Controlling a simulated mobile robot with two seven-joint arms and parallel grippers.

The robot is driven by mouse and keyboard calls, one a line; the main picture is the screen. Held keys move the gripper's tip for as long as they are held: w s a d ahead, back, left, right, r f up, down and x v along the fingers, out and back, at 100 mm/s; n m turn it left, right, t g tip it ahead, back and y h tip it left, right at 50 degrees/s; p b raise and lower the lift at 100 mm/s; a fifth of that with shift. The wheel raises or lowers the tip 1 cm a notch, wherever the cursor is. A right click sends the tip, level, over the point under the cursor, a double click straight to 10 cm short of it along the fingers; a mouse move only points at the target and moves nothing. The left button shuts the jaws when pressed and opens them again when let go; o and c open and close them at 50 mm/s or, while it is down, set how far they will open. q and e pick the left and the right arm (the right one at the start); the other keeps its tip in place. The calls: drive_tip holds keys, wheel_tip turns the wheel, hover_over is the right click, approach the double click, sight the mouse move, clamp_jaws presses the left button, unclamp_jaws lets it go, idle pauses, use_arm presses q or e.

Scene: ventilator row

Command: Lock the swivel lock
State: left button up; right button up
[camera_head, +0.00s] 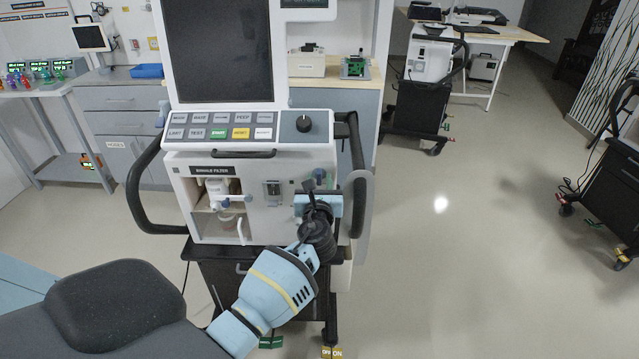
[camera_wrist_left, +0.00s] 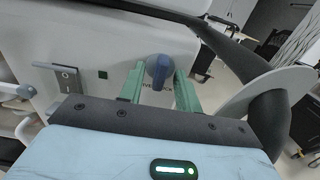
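The swivel lock is a small blue-grey knob (camera_head: 319,174) on the right part of the ventilator's white front panel. It also shows in the left wrist view (camera_wrist_left: 158,68), above a partly hidden label. My left gripper (camera_head: 318,192) is in front of the panel, just below the knob in the head view. In the left wrist view its two green fingers (camera_wrist_left: 159,82) stand apart, one on each side of the knob, with visible gaps. The gripper looks open, and I cannot tell how deep the knob sits between the fingers. My right gripper is not in view.
A rocker switch (camera_wrist_left: 66,78) is left of the knob. Open floor (camera_head: 470,250) lies to the right, with other carts beyond.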

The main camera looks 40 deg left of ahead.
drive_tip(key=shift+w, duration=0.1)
use_arm(q)
drive_tip(key=shift+c, duration=0.6)
clamp_jaws()
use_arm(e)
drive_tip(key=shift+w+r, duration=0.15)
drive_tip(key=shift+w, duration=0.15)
